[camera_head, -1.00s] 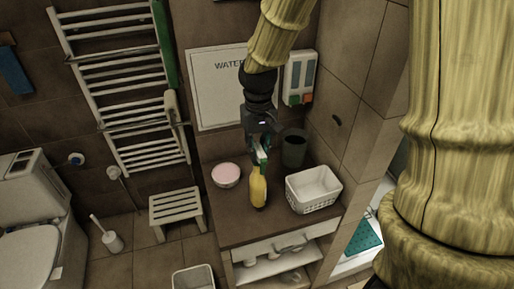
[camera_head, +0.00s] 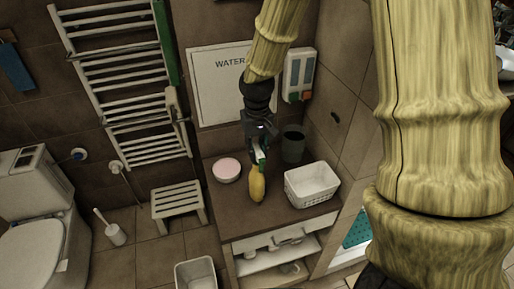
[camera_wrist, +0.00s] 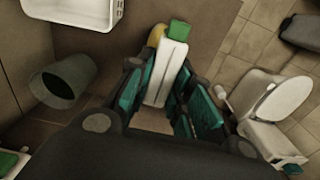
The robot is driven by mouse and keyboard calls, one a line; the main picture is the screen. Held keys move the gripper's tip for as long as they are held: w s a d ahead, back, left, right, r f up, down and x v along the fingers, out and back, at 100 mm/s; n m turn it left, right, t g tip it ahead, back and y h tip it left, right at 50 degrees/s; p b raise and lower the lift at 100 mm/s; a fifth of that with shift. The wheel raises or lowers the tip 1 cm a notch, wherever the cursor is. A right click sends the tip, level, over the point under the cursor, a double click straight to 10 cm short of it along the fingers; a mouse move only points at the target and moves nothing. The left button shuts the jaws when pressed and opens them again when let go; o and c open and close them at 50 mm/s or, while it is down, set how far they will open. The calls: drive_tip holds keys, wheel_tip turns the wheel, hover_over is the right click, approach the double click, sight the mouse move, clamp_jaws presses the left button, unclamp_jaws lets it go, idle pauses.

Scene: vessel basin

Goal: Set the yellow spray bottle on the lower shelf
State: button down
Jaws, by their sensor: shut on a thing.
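The yellow spray bottle (camera_head: 257,187) is upright at the counter top in the head view, with its green and white head at my gripper. My gripper (camera_head: 259,158) is shut on the bottle's head from above. In the wrist view the bottle's white and green head (camera_wrist: 172,62) lies between the teal finger pads, and a bit of its yellow body (camera_wrist: 156,36) shows behind. I cannot tell whether its base touches the counter. The lower shelf (camera_head: 268,262) is the white open level under the counter (camera_head: 235,222), with some items on it.
On the counter stand a pink-topped bowl (camera_head: 227,170), a dark cup (camera_head: 292,147) and a white basket (camera_head: 312,185). A white bin (camera_head: 196,274) and a stool (camera_head: 178,203) stand on the floor at left. A wall lies close behind the counter.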

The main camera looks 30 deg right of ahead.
drive_tip(key=c, duration=1.7)
unclamp_jaws()
drive_tip(key=shift+f, duration=0.15)
drive_tip(key=o, duration=0.4)
